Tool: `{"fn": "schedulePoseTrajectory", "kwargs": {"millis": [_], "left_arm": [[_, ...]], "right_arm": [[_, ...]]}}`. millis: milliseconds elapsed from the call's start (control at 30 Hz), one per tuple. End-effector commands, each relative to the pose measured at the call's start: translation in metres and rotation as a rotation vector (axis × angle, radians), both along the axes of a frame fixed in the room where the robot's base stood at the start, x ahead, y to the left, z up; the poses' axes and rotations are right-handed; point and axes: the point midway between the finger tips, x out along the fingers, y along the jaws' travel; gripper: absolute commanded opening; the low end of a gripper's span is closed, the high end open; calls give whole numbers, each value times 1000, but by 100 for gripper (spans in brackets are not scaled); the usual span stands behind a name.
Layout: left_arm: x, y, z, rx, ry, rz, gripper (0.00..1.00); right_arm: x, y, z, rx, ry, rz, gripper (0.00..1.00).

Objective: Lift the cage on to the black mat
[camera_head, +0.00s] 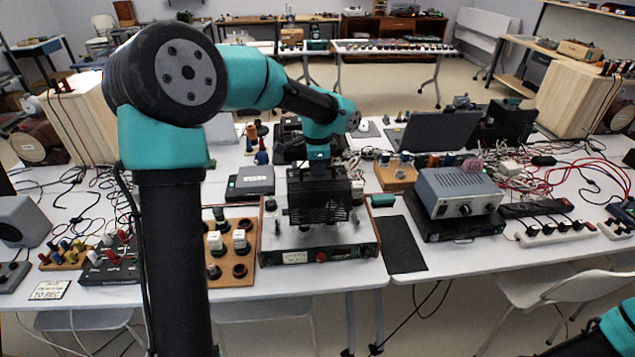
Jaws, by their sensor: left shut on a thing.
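The black mat (403,243) lies flat and bare on the white table, just right of the amplifier. My right gripper is out of view; only part of my right arm shows at the bottom right corner.
A grey power supply (458,190) on a black unit (455,228) stands right of the mat. A wooden board with sockets (231,268) stands left of the amplifier. A small green cylinder (382,200) lies behind the mat. Loose cables cover both table sides.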

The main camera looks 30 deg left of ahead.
Motion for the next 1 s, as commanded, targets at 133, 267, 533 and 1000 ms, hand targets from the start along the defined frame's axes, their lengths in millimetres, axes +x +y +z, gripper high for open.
{"fn": "schedulePoseTrajectory", "kwargs": {"millis": [133,267,533,1000], "left_arm": [[0,0,18,1,-2,-1,0],[0,0,23,1,1,-1,0],[0,0,22,1,1,-1,0],[0,0,34,1,-1,-1,0]], "right_arm": [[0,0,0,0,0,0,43],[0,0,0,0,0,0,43],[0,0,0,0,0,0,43],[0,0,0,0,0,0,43]]}}
